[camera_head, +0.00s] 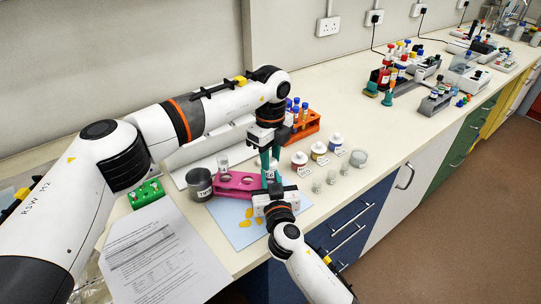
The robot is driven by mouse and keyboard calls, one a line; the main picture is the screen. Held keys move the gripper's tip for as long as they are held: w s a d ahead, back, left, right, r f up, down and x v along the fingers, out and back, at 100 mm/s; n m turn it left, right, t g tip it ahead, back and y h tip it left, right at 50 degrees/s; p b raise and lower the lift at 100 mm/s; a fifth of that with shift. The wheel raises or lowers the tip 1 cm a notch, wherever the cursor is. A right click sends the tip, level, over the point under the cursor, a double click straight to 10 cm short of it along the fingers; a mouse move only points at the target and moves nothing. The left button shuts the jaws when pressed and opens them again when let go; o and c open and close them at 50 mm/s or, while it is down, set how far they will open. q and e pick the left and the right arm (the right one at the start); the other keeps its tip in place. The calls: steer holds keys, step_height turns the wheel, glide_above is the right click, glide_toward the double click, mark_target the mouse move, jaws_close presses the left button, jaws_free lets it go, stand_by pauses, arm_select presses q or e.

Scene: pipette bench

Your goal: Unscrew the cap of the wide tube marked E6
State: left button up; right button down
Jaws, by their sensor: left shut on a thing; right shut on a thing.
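My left gripper (267,163) points down over the right end of the pink rack (232,192), its teal fingers shut at the top of a wide tube (270,174). My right gripper (270,183) reaches up from the front, just below the left one, and is shut on the body of the same tube. The tube looks upright, with a pale label whose marking is too small to read surely. Its cap is mostly hidden by the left fingers. Another white-capped tube (223,162) stands at the rack's left part.
A dark grey tin (199,186) stands left of the rack, near a green rack (146,194) and a printed sheet (160,255). An orange tube rack (306,124) stands behind. Small labelled jars (299,159) are to the right. Yellow pieces lie on a blue mat (222,214).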

arm_select(q)
steer(key=shift+r, duration=0.25)
steer(key=shift+r, duration=0.9)
steer(key=shift+r, duration=2)
arm_select(e)
steer(key=c, duration=1.1)
jaws_free()
